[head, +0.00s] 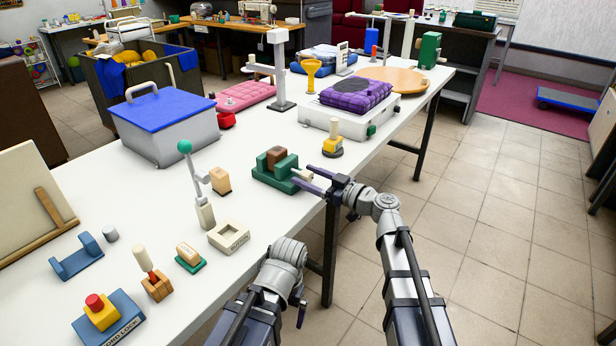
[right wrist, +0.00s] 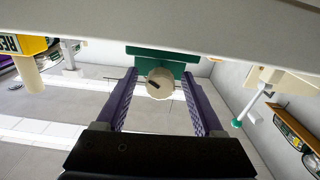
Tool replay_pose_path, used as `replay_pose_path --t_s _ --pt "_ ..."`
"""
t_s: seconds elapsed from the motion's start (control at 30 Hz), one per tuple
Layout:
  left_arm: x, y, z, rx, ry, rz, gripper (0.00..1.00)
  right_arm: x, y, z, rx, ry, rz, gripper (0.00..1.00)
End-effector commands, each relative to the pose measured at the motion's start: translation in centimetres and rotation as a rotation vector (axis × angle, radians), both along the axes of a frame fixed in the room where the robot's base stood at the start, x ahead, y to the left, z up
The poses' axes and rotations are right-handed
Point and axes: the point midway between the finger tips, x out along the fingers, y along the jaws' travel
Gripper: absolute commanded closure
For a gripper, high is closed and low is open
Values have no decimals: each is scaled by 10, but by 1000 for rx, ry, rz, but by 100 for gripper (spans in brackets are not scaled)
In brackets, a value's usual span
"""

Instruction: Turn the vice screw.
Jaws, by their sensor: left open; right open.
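The green vice (head: 268,178) stands at the table's right edge with a brown block (head: 276,155) between its jaws. Its pale round screw knob (head: 303,173) faces my right arm. My right gripper (head: 302,177) is open, with its purple fingers reaching to either side of the knob. In the right wrist view, the knob (right wrist: 160,84) with a dark mark sits between the two fingertips, with gaps on both sides. The vice's green body (right wrist: 160,54) is behind it. My left gripper (head: 301,312) hangs low beside the table's near edge, mostly hidden by its own arm.
Left of the vice are a tan block (head: 220,180), a green-knobbed lever (head: 203,205) and a cream socket box (head: 229,237). A yellow-based knob (head: 332,147) stands behind the vice.

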Motion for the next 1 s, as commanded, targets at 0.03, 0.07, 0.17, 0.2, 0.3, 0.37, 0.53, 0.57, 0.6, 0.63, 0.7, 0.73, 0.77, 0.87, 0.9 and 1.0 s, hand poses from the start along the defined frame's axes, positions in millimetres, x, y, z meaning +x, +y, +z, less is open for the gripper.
replay_pose_path --t_s 0.03,0.07,0.17,0.2,0.3,0.37,0.53,0.57,0.6,0.63,0.7,0.73,0.77,0.87,0.9,1.0 --pt "0 0 0 0 0 0 0 1 1 0 0 0 0 31" --pt "0 0 0 0 0 0 0 1 2 0 0 0 0 31" --pt "0 0 0 0 0 0 0 1 2 0 0 0 0 31" --pt "0 0 0 0 0 0 0 1 2 0 0 0 0 31" --pt "0 0 0 0 0 0 0 1 1 0 0 0 0 33" --pt "0 0 0 0 0 0 0 1 1 0 0 0 0 40" --pt "0 0 0 0 0 0 0 1 1 0 0 0 0 59" --pt "0 0 0 0 0 0 0 1 1 0 0 0 0 62" --pt "0 0 0 0 0 0 0 1 1 0 0 0 0 67" --pt "0 0 0 0 0 0 0 1 1 0 0 0 0 70" --pt "0 0 0 0 0 0 0 1 1 0 0 0 0 78" --pt "0 0 0 0 0 0 0 1 1 0 0 0 0 81" --pt "0 0 0 0 0 0 0 1 1 0 0 0 0 85" --pt "0 0 0 0 0 0 0 1 1 0 0 0 0 96" --pt "0 0 0 0 0 0 0 1 1 0 0 0 0 100" --pt "0 0 0 0 0 0 0 1 1 0 0 0 0 100"
